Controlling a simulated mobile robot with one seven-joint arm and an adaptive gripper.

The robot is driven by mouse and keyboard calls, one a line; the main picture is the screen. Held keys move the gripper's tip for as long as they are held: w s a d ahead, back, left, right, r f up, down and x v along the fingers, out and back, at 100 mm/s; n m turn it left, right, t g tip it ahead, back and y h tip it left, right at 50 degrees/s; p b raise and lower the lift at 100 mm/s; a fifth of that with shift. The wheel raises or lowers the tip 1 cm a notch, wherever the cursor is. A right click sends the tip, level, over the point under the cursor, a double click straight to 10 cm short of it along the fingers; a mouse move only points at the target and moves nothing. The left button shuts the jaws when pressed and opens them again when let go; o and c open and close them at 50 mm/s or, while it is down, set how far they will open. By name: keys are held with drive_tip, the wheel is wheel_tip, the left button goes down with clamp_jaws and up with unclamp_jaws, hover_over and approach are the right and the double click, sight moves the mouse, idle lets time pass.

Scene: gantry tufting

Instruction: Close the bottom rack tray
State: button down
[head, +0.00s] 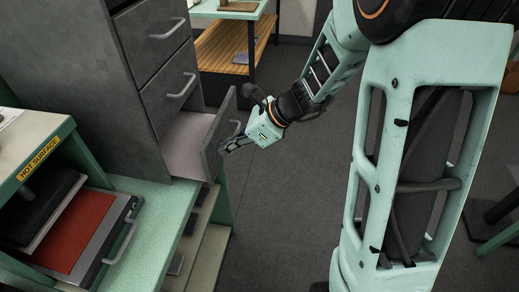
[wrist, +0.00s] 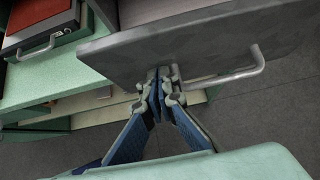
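The bottom rack tray (head: 187,146) of the grey rack (head: 110,90) is pulled out, and its inside looks empty. Its front panel (head: 214,140) faces my gripper (head: 227,147), and the same panel spans the top of the wrist view (wrist: 190,45). A bar handle (wrist: 252,68) sticks out from the panel. My gripper in the wrist view (wrist: 159,82) has its fingertips together, close to the panel and just beside the left end of the handle. I see nothing held between them. Whether the tips touch the panel or the handle I cannot tell.
Two upper trays (head: 152,35) with handles are shut. The rack stands on a green bench (head: 160,215). A press marked HOT SURFACE (head: 40,160) with a red pad (head: 75,232) is at left. A wooden-shelved table (head: 222,50) stands behind. Grey floor (head: 290,200) is open at right.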

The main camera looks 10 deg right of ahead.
drive_tip(key=w+a, duration=0.1)
drive_tip(key=a, duration=0.2)
drive_tip(key=w+a, duration=0.1)
drive_tip(key=a, duration=0.3)
drive_tip(key=w+a, duration=0.1)
drive_tip(key=a, duration=0.3)
drive_tip(key=shift+w+p, duration=0.3)
drive_tip(key=shift+a+r, duration=0.1)
drive_tip(key=shift+a, duration=0.05)
drive_tip(key=shift+r, duration=0.1)
